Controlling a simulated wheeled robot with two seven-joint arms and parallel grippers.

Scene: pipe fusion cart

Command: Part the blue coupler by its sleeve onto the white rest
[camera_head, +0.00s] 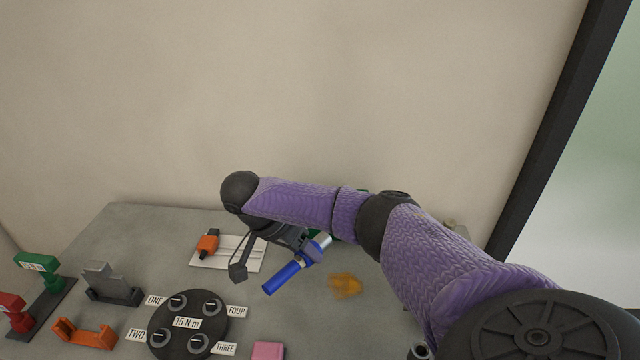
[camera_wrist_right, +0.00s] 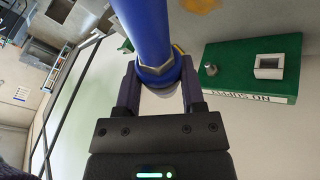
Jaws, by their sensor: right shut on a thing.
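The blue coupler (camera_head: 283,278) is a long blue tube with a silver sleeve end (camera_head: 321,242). My right gripper (camera_head: 311,254) is shut on it near the sleeve end and holds it tilted over the grey table. In the right wrist view the blue coupler (camera_wrist_right: 147,32) runs up and away between the fingers of the right gripper (camera_wrist_right: 158,82). They close around its wider blue collar, and a pale end shows below. A flat white plate (camera_head: 250,266), which looks like the white rest, lies left of the gripper and is partly hidden by it. My left gripper is out of view.
An orange and black piece (camera_head: 208,243) sits on the white plate. A black disc (camera_head: 187,324) with numbered posts, an orange bracket (camera_head: 84,333), a grey block (camera_head: 111,283) and a pink block (camera_head: 268,350) stand around. An amber piece (camera_head: 345,286) lies right of the coupler.

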